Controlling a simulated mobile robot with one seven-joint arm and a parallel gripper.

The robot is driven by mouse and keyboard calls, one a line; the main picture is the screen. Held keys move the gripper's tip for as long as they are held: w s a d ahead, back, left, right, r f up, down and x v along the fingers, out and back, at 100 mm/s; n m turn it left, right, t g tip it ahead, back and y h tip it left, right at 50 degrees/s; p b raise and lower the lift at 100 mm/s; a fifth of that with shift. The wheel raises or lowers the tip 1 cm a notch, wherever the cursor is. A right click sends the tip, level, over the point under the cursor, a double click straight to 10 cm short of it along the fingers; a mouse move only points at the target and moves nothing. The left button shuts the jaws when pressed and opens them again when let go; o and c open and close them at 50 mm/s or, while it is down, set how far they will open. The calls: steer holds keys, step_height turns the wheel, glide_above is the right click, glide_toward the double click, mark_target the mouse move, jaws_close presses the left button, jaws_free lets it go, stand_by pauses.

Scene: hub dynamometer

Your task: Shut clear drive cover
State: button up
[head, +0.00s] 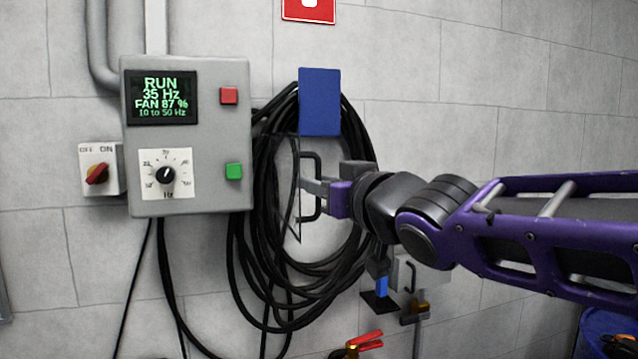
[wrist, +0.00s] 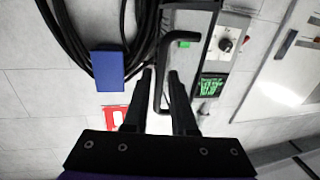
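The clear drive cover (head: 298,222) stands swung out from the grey drive box (head: 188,136), seen nearly edge-on in the head view as a thin see-through panel. Its black bar handle (head: 312,157) faces right, and it also shows in the wrist view (wrist: 159,88). My gripper (head: 308,188) reaches in from the right at the handle. In the wrist view my gripper (wrist: 160,75) has its fingers apart, with the handle bar between them and slim gaps beside it. The box front shows a display, a dial, a red button and a green button.
Coiled black cable (head: 265,270) hangs on the wall behind the cover, under a blue plate (head: 320,101). A red-handled valve (head: 364,341) sits low. The space before the drive box looks free.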

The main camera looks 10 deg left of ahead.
jaws_close()
stand_by(1.3)
